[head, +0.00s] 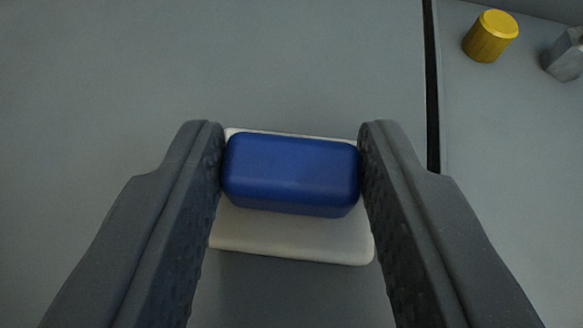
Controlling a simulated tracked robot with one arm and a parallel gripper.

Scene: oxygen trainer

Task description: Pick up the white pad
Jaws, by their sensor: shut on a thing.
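A white pad (290,238) shows in the head view, a flat pale slab with rounded corners. A blue block (290,172) with rounded edges sits over its far part and hides much of it. My gripper (291,140) has one dark finger on each side of the blue block, and both fingertips touch its ends. It is shut on the blue block. The pad lies below and extends toward me between the fingers. Whether the pad is fixed to the block or lies apart on the surface under it, I cannot tell.
A yellow cylinder (490,37) stands at the upper right. A grey metal block (564,55) is cut off by the right edge. A dark groove (432,85) runs down the grey surface right of my gripper. The surface at the upper left is clear.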

